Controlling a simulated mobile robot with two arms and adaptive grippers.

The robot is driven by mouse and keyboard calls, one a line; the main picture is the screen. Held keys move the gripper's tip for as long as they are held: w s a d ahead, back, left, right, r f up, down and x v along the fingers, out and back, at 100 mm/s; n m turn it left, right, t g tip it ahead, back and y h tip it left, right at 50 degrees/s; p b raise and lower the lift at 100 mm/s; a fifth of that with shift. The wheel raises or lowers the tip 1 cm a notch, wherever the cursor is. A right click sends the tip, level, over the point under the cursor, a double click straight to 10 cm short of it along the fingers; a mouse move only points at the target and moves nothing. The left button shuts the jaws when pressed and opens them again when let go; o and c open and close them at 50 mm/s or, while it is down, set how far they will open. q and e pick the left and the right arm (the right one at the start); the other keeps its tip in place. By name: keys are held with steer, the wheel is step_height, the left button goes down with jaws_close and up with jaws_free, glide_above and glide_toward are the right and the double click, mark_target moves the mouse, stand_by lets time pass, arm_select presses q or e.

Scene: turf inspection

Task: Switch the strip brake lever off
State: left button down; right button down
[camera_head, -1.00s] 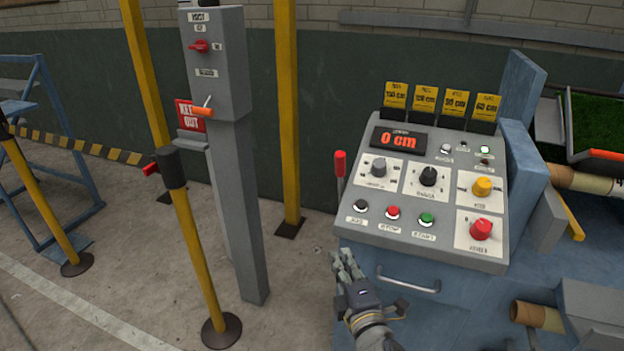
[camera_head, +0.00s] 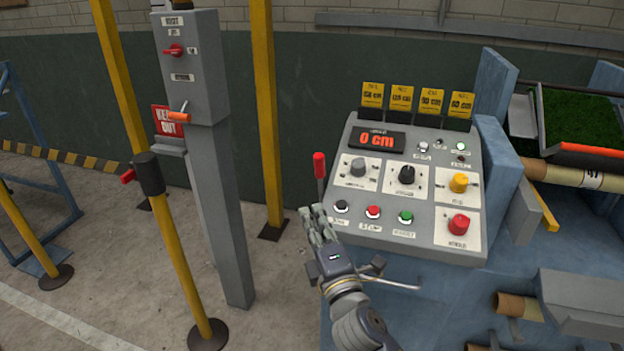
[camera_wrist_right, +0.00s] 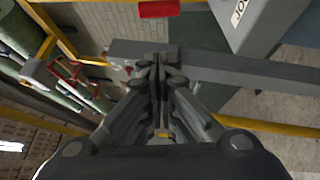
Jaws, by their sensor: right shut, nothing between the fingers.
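A lever with a red grip (camera_head: 319,166) stands nearly upright at the left side of the grey control console (camera_head: 405,232). No label shows on it, so I cannot read whether it is the strip brake. My right gripper (camera_head: 312,213) is shut and empty, its fingertips just below the red grip in the head view, close to the lever's thin shaft. I cannot tell whether they touch. In the right wrist view a red piece, probably the grip (camera_wrist_right: 160,9), shows at the top edge, beyond the closed fingers (camera_wrist_right: 158,80). My left gripper is out of view.
The console carries several knobs, buttons and a display (camera_head: 377,141) reading 0 cm. Open floor lies between post and console.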

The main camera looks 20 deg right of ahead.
steer(key=w+d+r+p, duration=0.2)
steer(key=w, duration=0.7)
steer(key=shift+w+d, duration=0.35)
steer(key=shift+w, duration=0.05)
steer(key=shift+r, duration=0.1)
